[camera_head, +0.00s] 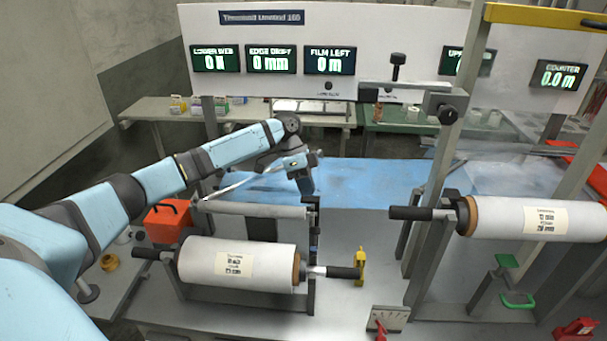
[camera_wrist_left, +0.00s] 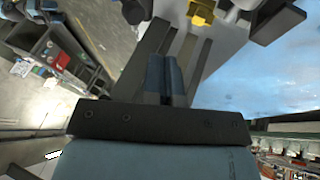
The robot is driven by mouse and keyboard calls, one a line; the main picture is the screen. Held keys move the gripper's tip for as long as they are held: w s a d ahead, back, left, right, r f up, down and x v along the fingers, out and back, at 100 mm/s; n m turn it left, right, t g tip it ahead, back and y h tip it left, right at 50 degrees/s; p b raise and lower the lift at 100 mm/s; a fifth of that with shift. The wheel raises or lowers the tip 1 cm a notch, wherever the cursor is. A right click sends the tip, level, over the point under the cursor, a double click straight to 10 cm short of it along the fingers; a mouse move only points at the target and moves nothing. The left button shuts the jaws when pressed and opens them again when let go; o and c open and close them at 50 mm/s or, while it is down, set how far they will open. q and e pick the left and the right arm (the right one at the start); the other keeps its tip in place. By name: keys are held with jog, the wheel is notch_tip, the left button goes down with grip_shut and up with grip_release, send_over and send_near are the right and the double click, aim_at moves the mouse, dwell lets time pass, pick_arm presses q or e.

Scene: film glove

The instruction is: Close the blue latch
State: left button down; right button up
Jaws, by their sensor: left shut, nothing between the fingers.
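My left gripper (camera_head: 307,190) points down above the right-hand stand of the lower film roll (camera_head: 237,263). It is shut and empty; its closed fingers (camera_wrist_left: 167,72) also show in the left wrist view. Just below it, a narrow dark upright piece with a bluish part (camera_head: 314,232) stands on that stand, near the roll's right end. This looks like the blue latch, but it is too small to tell its exact position. I cannot tell whether the fingertips touch it. My right gripper is out of view.
A yellow piece (camera_head: 360,268) stands by the lower roll's right shaft end; it also shows in the left wrist view (camera_wrist_left: 202,12). The upper film roll (camera_head: 535,218) hangs at the right. A red toolbox (camera_head: 167,222) lies left. Blue film (camera_head: 385,182) spreads behind.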

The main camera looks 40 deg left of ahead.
aim_at(315, 242)
pick_arm(q)
jog(key=s+d+f+p, duration=0.1)
jog(key=s+d+f, duration=0.2)
jog(key=d+f, duration=0.1)
jog(key=shift+f, duration=0.8)
jog(key=shift+s+p, duration=0.1)
jog(key=shift+p, duration=0.3)
